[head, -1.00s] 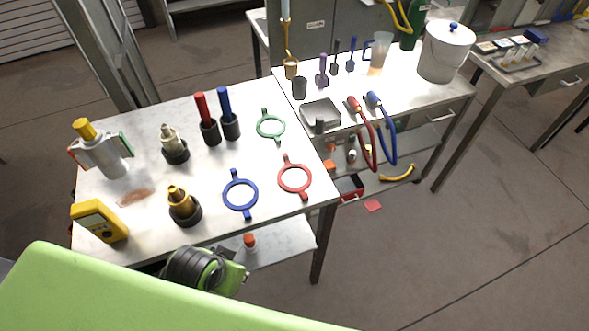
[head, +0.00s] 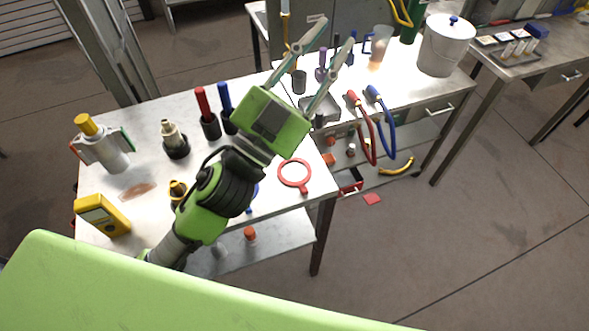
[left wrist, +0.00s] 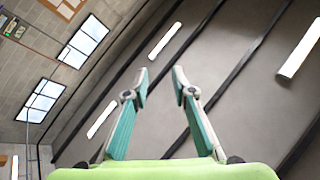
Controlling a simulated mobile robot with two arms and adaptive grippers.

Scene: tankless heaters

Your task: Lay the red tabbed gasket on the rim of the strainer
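The red tabbed gasket (head: 305,187) lies flat near the right edge of the left table in the head view. It is a thin ring, and its far tab is hard to make out beside my gripper. My left gripper (head: 337,32) is raised above the table, its fingers spread and pointing up and away, with nothing between them. In the left wrist view the open fingers (left wrist: 160,72) show against ceiling and wall. I cannot tell for certain which thing is the strainer. My right gripper is not in view.
A cream-topped fitting (head: 172,140), red-handled tool (head: 202,108), yellow meter (head: 103,215) and silver canister with yellow cap (head: 105,152) stand on the left table. My left arm hides most of the blue gasket and brass fitting. Red and blue hoses (head: 368,140) hang from the second table.

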